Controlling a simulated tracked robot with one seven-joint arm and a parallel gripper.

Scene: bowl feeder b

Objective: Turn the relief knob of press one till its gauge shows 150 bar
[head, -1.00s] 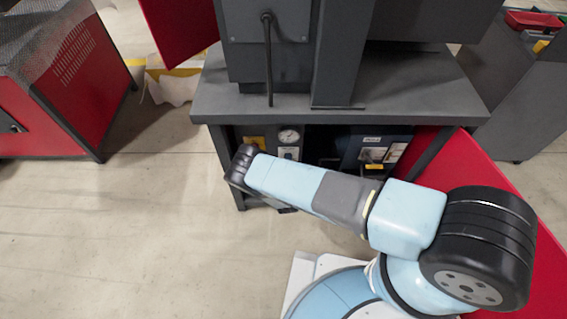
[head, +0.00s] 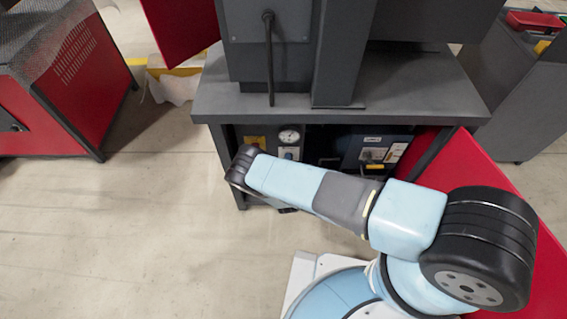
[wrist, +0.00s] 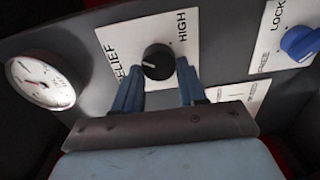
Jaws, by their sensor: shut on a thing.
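The relief knob (wrist: 158,62) is a black round knob with a white pointer line, on a white plate marked RELIEF and HIGH in the wrist view. My gripper (wrist: 157,78) reaches up to it with a blue finger on each side and is shut on it. The pressure gauge (wrist: 40,80) is a white dial to the left of the knob; its needle reading is too small to tell. The gauge also shows in the head view (head: 289,136), under the press bench. In the head view my arm hides the gripper and the knob.
A blue lock knob (wrist: 299,43) sits on another white plate to the right, marked LOCK. The bench top (head: 225,100) overhangs the open cabinet. A red panel (head: 490,185) stands at the right. The floor to the left is clear.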

